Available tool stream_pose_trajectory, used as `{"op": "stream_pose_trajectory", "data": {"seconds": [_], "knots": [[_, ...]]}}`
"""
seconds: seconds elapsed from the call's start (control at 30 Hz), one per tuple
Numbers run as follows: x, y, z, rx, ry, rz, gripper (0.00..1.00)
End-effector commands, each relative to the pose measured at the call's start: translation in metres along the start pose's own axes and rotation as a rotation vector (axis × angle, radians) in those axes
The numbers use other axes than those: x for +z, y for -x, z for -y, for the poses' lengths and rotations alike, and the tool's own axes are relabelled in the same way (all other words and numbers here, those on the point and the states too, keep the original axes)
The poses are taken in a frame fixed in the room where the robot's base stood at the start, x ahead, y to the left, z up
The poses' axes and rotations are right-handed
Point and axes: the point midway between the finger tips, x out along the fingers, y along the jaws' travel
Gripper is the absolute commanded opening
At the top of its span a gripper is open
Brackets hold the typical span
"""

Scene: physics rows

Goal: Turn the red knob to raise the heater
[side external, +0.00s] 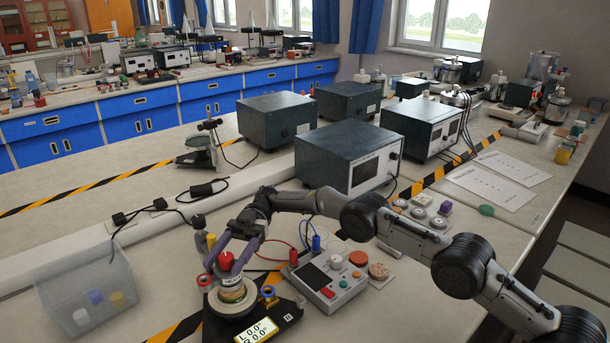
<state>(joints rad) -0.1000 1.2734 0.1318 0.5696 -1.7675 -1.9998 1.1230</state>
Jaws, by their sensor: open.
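A round red knob (226,261) sits at the top of a small round instrument with a pale ring (233,295) on a dark base. A smaller red-topped part (205,281) is at its left, and a blue one (268,292) at its right. My gripper (229,259) reaches down over the instrument with its jaws open, beside the red knob. I cannot tell whether a finger touches it. A yellow display (256,332) on the base reads L 0.0° and R 0.0°. I cannot make out which part is the heater.
A grey control box (326,284) with red and orange buttons stands just right of the instrument. A clear bin (88,290) with small coloured items is at the left. Dark metal boxes (349,157) stand behind. The bench between bin and instrument is mostly bare.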

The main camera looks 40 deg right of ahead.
Motion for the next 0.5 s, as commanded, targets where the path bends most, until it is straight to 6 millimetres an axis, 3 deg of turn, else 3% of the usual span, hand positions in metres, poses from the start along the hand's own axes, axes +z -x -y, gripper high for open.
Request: {"op": "stream_pose_trajectory", "data": {"seconds": [0.5], "knots": [[-0.0013,0.0005,0.0006,0.232,-0.003,0.000,0.67]]}}
